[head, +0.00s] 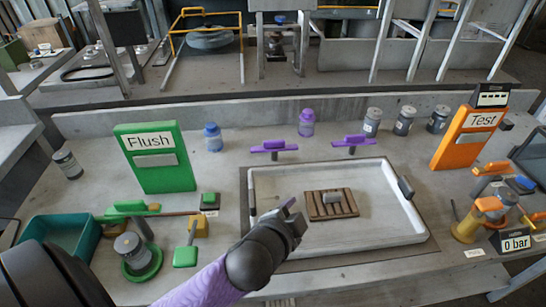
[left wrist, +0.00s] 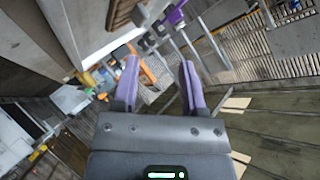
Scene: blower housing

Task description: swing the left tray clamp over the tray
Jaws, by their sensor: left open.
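The white tray (head: 375,226) lies on the bench in the middle of the head view. The left tray clamp (head: 274,148) is a purple bar on a short dark post behind the tray's back edge. Its bar lies roughly along that edge, not over the tray. The matching right clamp (head: 351,142) stands to its right. My left gripper (head: 291,211) is over the tray's front left part, apart from the clamp. In the left wrist view its two purple fingers (left wrist: 159,66) are spread with nothing between them. My right gripper is not in view.
A slatted brown block (head: 320,207) with a grey piece sits in the tray. A green Flush panel (head: 155,158) stands left, an orange Test panel (head: 463,138) right.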

